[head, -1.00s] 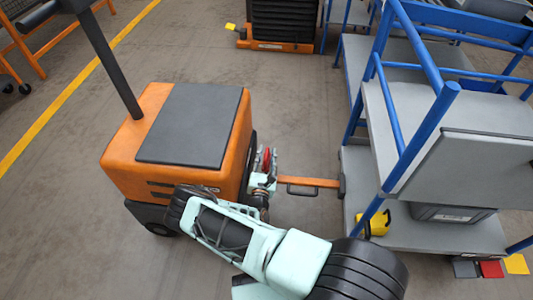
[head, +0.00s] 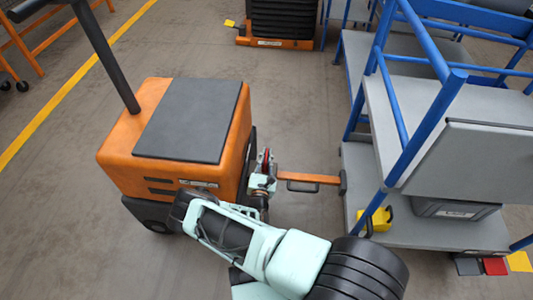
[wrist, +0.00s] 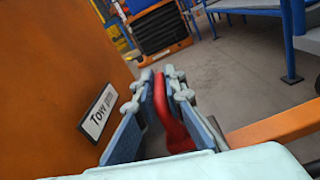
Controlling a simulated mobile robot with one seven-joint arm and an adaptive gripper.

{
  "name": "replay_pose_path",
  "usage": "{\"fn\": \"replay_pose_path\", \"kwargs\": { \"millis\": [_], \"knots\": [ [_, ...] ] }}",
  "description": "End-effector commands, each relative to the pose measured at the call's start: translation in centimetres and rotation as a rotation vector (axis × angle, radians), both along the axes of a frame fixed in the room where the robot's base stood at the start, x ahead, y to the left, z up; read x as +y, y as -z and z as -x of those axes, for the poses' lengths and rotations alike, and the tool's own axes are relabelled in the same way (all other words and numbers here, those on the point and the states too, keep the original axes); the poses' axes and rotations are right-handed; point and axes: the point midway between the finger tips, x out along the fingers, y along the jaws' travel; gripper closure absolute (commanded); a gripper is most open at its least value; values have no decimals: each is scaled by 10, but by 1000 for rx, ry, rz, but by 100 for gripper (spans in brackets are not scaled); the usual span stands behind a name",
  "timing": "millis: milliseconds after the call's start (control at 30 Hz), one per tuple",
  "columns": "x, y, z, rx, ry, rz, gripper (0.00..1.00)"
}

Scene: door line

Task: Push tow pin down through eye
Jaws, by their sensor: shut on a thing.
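The red tow pin (wrist: 170,122) stands between the two blue-grey finger pads of my gripper (wrist: 160,92) in the wrist view. My gripper is shut on its red upper part. In the head view a little of the red pin (head: 265,158) shows beside the orange tug (head: 235,150), with my gripper (head: 263,177) around it. The orange tow bar (head: 318,179) runs from the blue-framed cart toward the tug and ends close to my gripper. The eye and the lower end of the pin are hidden behind my gripper, so I cannot tell how deep the pin sits.
The blue-framed cart (head: 360,165) with grey shelves stands at the right, carrying a grey bin (head: 452,209) and a yellow item (head: 382,218). A stack of black crates (head: 283,18) stands at the back. Bare floor lies between the tug and the crates.

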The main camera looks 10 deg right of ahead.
Motion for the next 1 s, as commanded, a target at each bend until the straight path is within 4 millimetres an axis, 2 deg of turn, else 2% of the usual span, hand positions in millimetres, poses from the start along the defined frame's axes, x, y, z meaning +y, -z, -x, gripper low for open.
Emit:
{"fn": "replay_pose_path", "kwargs": {
  "millis": [33, 233, 567, 600, 733, 1000],
  "knots": [
    [0, 17, 0, -1, 1, -3, 100],
    [1, 43, -1, -2, 1, -4, 100],
    [1, 46, -1, 4, 1, -5, 100],
    [1, 46, -1, 4, 1, -5, 89],
    [1, 46, -1, 3, 0, -4, 75],
    [0, 44, -1, 1, 0, -1, 73]
  ]
}}
